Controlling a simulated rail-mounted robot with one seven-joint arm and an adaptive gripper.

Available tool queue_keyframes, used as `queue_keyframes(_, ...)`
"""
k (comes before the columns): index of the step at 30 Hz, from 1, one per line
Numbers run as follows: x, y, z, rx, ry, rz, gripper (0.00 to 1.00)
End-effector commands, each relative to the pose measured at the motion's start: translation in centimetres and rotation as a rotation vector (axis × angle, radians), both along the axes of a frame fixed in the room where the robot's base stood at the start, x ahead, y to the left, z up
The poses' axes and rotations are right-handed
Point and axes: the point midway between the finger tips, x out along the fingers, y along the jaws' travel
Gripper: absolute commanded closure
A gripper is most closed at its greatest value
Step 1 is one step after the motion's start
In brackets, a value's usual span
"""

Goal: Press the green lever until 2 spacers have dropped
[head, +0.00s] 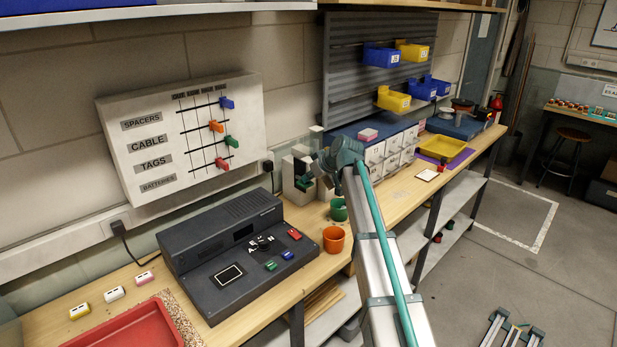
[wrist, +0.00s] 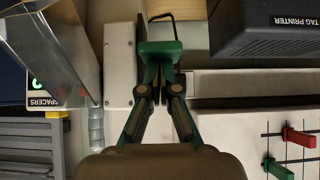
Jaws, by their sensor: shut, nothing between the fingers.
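The green lever (wrist: 158,47) shows as a wide green paddle on the pale dispenser (wrist: 118,60) in the wrist view. My gripper (wrist: 157,84) is shut and empty, its tips at the lever's near edge; I cannot tell whether they touch it. A clear tube with grey rings, likely spacers (wrist: 96,128), stands beside the dispenser. In the head view the dispenser (head: 290,178) is partly behind my wrist, and the lever and fingertips are hard to separate there. A green cup (head: 338,210) stands in front of it; its inside is unclear. No dropped spacer is visible.
A dark console (head: 225,250) with coloured buttons stands left of the dispenser. An orange cup (head: 333,239) is near the bench's front edge. A wall board (head: 185,135) with coloured sliders hangs behind. Drawers (head: 392,150) stand to the right. A red tray (head: 130,330) is front left.

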Motion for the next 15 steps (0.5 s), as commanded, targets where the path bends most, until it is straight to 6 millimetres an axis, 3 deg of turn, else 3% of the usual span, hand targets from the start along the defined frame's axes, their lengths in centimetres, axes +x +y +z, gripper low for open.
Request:
queue_keyframes(3, -0.2, 0.0, -0.5, -0.005, 0.010, 0.002, 1.00)
queue_keyframes(8, -0.2, 0.0, 0.2, -0.005, 0.010, 0.002, 1.00)
queue_keyframes(15, -0.2, 0.0, 4.4, -0.002, 0.001, 0.002, 1.00)
